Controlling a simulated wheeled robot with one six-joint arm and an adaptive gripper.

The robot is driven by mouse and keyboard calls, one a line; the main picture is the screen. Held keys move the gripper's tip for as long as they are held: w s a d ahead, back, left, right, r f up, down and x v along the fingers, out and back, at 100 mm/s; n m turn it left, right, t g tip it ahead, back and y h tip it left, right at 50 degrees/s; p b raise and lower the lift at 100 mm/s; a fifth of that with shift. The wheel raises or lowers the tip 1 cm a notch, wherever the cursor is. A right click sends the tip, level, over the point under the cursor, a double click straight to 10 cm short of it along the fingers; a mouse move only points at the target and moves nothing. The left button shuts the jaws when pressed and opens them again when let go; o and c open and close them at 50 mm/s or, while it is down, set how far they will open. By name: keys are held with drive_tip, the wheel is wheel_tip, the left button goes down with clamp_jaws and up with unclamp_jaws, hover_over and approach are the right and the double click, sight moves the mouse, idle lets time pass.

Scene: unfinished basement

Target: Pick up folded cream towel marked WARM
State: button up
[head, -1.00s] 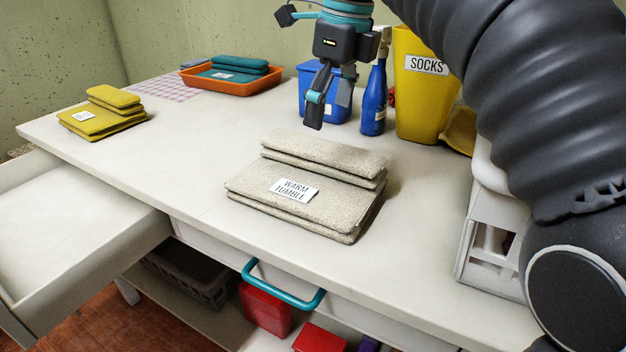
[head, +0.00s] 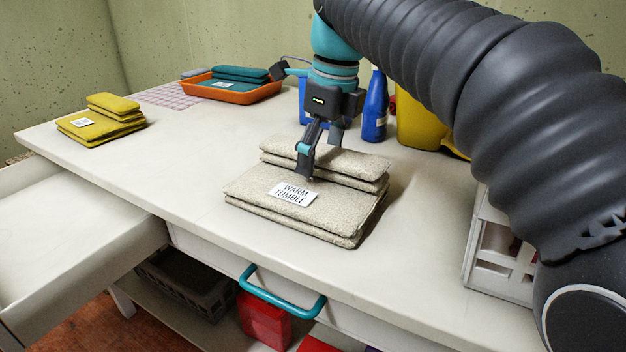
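The folded cream towel (head: 318,212) lies on the white table in the head view, in a stepped stack with a smaller folded part at the back. A white label reading WARM TUMBLE (head: 293,194) is on its front part. My gripper (head: 321,160) points down over the towel's raised back part. Its fingers are apart with nothing seen between them. The near fingertip overlaps the towel in the picture; I cannot tell whether it touches.
Yellow folded towels (head: 101,120) lie at left. An orange tray (head: 232,92) with teal towels stands at the back. A blue bottle (head: 375,112) and yellow bin (head: 418,122) are behind my arm. An open drawer (head: 75,250) juts out at left; a white crate (head: 497,262) stands at right.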

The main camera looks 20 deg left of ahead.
drive_tip(key=c, duration=1.4)
drive_tip(key=shift+o, duration=0.2)
drive_tip(key=shift+r, duration=0.1)
